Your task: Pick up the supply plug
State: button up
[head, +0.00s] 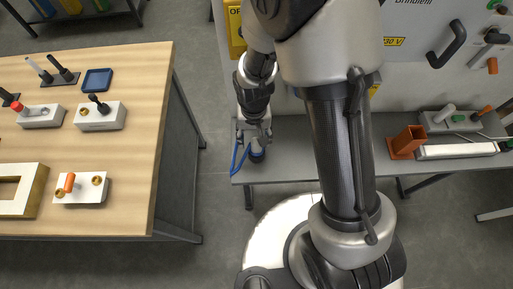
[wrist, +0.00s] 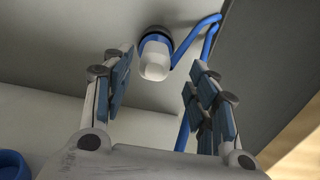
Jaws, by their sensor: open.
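The supply plug (wrist: 155,58) has a white end, a blue body and a dark collar, with a blue cable (wrist: 208,30) running from it. In the wrist view it shows just past and between my fingertips, nearer the left finger. My gripper (wrist: 162,65) is open, with a gap beside the right finger. In the head view my gripper (head: 254,132) points down over the left end of the grey bench, above the blue plug (head: 257,156). The cable loops at the bench's left edge. Whether a finger touches the plug cannot be told.
The grey bench (head: 300,160) carries an orange-brown block (head: 406,142) and a white tray (head: 457,150) farther right. A grey panel with a black handle (head: 446,44) stands behind it. A wooden table (head: 135,150) with several fixtures is at left. A blue round object (wrist: 12,165) shows in the wrist view.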

aim_at(256, 144)
jog(key=f, duration=0.1)
jog(key=f+b, duration=0.1)
jog(key=f, duration=0.1)
jog(key=f+b, duration=0.1)
jog(key=f, duration=0.1)
jog(key=shift+d+f, duration=0.2)
jog(key=shift+d, duration=0.1)
jog(key=shift+r, duration=0.1)
jog(key=shift+c, duration=0.5)
grip_shut()
